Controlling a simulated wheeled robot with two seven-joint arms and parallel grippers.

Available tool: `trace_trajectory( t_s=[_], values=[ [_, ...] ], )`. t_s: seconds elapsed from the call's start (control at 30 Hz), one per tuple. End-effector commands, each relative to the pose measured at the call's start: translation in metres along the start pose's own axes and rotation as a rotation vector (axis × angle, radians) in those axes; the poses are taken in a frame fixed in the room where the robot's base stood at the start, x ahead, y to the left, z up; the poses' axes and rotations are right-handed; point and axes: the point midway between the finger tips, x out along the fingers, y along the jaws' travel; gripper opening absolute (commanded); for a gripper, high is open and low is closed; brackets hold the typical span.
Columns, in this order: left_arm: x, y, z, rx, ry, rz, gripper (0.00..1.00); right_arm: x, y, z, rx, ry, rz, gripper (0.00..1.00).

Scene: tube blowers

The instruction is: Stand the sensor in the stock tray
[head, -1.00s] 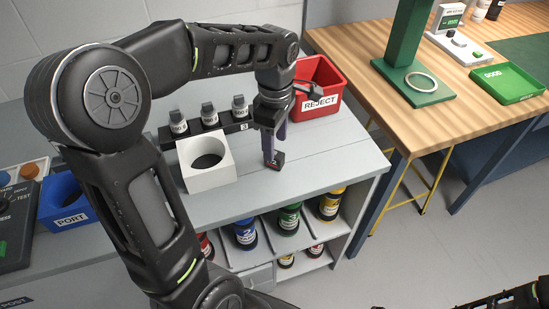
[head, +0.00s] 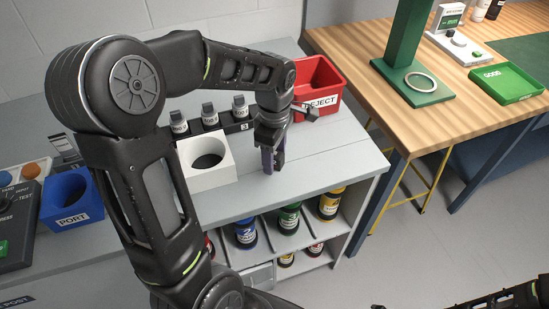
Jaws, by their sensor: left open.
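My left gripper (head: 273,164) points down over the grey bench top, right of the white block with a round hole (head: 207,162). Its jaws are open, seen nearly edge-on, and I see no object clearly between them. A black rack (head: 213,129) behind the white block holds three upright grey-capped pieces (head: 208,114), which look like sensors. The rack's right end is close behind my gripper. No tray is labelled stock, so I cannot tell for certain which one it is. My right gripper is not in view; only part of my right arm shows at the lower right.
A red REJECT bin (head: 318,82) stands behind and right of my left gripper. A blue PORT bin (head: 72,200) is at the left. Coloured bottles (head: 289,218) sit on shelves below. The wooden table (head: 350,45) holds a green GOOD tray (head: 505,84). Bench space right of my gripper is clear.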

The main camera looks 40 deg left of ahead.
Motion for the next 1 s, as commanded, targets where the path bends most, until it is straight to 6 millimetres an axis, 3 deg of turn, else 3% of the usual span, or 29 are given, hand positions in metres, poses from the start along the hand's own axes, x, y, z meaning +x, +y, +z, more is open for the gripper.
trace_trajectory(
  t_s=[0.27,0.9,1.0],
  values=[
    [-0.0003,0.0001,0.0000,0.000,0.000,0.000,0.54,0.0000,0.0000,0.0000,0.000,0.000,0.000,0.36],
    [-0.0003,0.0000,0.0000,0.000,0.000,0.000,0.01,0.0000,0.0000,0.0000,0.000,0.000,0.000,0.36],
    [-0.0003,0.0000,0.0001,0.000,0.000,0.000,0.00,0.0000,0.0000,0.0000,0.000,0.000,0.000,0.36]
  ],
)
